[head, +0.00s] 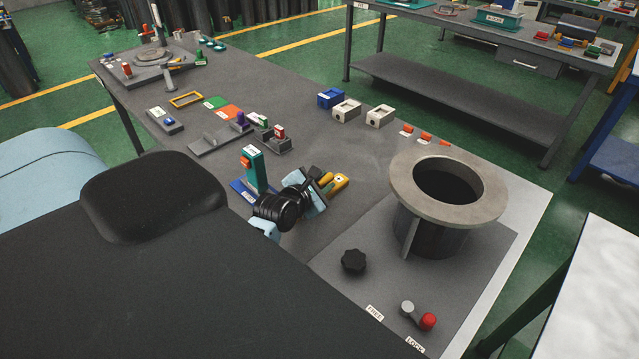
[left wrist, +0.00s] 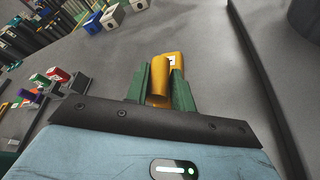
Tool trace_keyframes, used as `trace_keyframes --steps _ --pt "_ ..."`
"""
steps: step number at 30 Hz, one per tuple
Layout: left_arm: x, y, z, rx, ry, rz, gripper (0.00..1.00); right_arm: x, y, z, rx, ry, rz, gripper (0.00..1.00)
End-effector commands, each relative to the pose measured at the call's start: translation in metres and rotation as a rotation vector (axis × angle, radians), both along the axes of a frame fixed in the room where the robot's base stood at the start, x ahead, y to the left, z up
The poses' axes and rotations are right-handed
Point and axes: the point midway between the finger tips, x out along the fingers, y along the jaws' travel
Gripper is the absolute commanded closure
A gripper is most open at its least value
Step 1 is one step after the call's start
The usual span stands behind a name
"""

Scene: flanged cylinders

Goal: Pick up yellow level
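The yellow level (head: 341,183) is by my left gripper (head: 325,185) near the middle of the table in the head view. In the left wrist view, the yellow level (left wrist: 160,78) lies between the two green fingers of my left gripper (left wrist: 162,88). Both fingers press close along its sides, with no clear gap. Its far end, with a small white-and-black mark, shows beyond the fingertips. The fingers partly hide it in the head view. I cannot tell whether it touches the table. My right gripper is not in view.
A teal upright tool on a blue base (head: 254,170) stands just left of my left gripper. A flanged cylinder (head: 447,190) stands to the right, with a black knob (head: 354,261) before it. Blue and white blocks (head: 347,108) sit farther back. Table between is clear.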

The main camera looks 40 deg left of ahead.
Motion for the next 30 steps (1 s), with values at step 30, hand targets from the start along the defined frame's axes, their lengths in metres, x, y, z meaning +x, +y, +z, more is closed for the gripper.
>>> trace_keyframes --steps 30 --pt "-0.031 0.002 0.036 0.001 0.005 0.002 1.00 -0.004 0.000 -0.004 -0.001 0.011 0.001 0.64"
